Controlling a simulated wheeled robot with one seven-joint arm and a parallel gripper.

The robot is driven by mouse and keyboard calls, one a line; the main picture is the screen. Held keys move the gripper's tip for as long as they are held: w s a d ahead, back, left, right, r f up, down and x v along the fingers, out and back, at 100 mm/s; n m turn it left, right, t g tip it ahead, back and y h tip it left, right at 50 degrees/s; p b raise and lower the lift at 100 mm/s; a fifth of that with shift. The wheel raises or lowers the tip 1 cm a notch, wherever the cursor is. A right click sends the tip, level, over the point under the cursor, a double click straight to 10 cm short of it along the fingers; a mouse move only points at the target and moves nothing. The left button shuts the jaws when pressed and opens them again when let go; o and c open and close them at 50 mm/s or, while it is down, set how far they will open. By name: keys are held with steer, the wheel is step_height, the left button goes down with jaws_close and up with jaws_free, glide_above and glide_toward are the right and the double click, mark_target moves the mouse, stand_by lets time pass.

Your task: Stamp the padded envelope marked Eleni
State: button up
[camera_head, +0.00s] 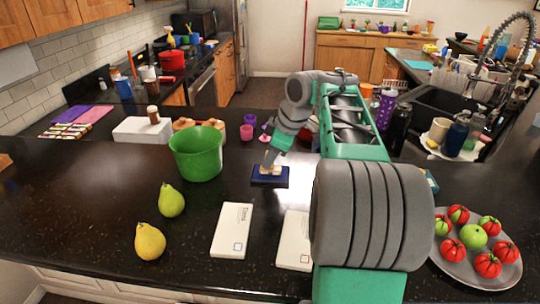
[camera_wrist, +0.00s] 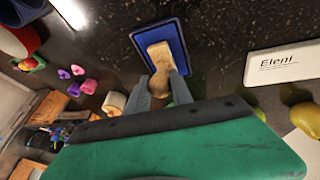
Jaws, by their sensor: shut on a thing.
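A white padded envelope (camera_head: 232,230) marked Eleni lies flat on the dark counter, with a small printed square near its front edge. It also shows at the right of the wrist view (camera_wrist: 290,68). A second white envelope (camera_head: 292,242) lies to its right, partly hidden by my arm. My gripper (camera_head: 271,161) is shut on a wooden stamp (camera_wrist: 160,56), which is over a blue ink pad (camera_wrist: 175,28) behind the envelopes. The stamp's underside is hidden, so I cannot tell whether it touches the pad.
A green bowl (camera_head: 197,152) stands left of the ink pad. Two pears (camera_head: 171,200) are left of the Eleni envelope. A plate (camera_head: 450,262) of tomatoes is at the right. Counter between pad and envelopes is clear.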

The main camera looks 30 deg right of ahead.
steer(key=shift+r+p, duration=3.05)
steer(key=shift+r, duration=0.5)
steer(key=shift+f, duration=0.1)
